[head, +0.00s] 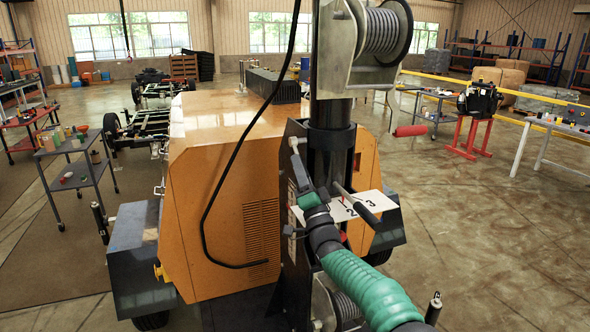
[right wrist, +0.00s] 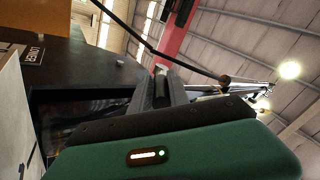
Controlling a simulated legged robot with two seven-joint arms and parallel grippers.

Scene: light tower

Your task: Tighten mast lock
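The light tower's dark mast (head: 331,150) stands upright in front of its orange housing (head: 225,190). A white plate with the numbers 2 and 3 (head: 340,209) is on the mast's front. A lever with a black grip (head: 366,214) sticks out over this plate. A grey metal handle (head: 298,158) shows at the mast's left side. Which one is the mast lock I cannot tell. My right gripper (head: 306,196) is close to the mast's left side, by the grey handle; contact is unclear. Its dark fingers (right wrist: 160,88) show in the right wrist view, their opening unclear. My left gripper is out of view.
A winch drum with cable (head: 385,32) and a red-gripped crank (head: 410,131) are higher on the mast. A black cable (head: 236,150) hangs before the housing. Carts (head: 75,165) stand left, a red stand (head: 470,135) right.

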